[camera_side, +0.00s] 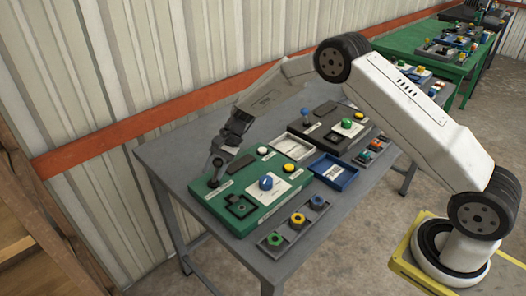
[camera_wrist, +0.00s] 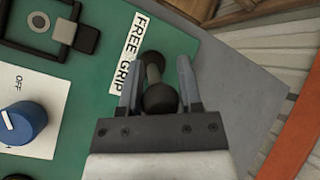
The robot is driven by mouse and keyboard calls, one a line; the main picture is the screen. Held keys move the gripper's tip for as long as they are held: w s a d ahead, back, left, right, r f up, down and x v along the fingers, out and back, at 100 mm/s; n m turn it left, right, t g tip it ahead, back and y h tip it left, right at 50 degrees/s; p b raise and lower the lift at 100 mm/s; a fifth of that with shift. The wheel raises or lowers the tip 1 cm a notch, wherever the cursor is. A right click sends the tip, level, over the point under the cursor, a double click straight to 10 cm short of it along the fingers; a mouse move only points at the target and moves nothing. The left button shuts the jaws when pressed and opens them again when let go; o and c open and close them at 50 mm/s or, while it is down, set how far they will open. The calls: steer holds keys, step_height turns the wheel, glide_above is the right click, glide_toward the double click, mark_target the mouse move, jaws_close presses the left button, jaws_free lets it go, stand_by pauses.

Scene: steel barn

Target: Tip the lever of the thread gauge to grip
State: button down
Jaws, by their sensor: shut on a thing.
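The lever with a dark round knob (camera_wrist: 160,99) stands on a round dark base at the edge of the green panel (camera_wrist: 85,105). Beside it a white label (camera_wrist: 139,45) reads FREE and GRIP. In the wrist view the knob lies toward the GRIP end from the base; the lever's exact tilt is hard to tell. My gripper (camera_wrist: 160,78) has a finger on each side of the lever and is shut on it. In the side view my gripper (camera_side: 216,163) reaches down to the panel's far left corner, largely hiding the lever.
A blue knob (camera_wrist: 22,122) marked OFF and a dark square fixture with a ring (camera_wrist: 38,22) share the panel. A blue tray (camera_side: 334,172), a grey tray with coloured knobs (camera_side: 296,222) and a dark panel (camera_side: 328,128) stand nearby. The wall is close behind the table.

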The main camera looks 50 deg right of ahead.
steer(key=shift+w, duration=0.1)
steer(key=shift+c, duration=1.3)
jaws_free()
steer(key=v, duration=0.8)
steer(key=s+d+n+t+h, duration=0.1)
steer(key=s+n+h, duration=0.1)
steer(key=s, duration=0.7)
steer(key=s+d+r+n+t+h, duration=0.1)
steer(key=s+d+n+h, duration=0.1)
steer(key=s+n, duration=0.3)
steer(key=s+d+r+n+h, duration=0.1)
steer(key=s+d+n+h, duration=0.1)
steer(key=s, duration=1.1)
steer(key=shift+s+r+n+t+h, duration=0.25)
steer(key=shift+n+t+h, duration=0.15)
steer(key=shift+n+h, duration=0.6)
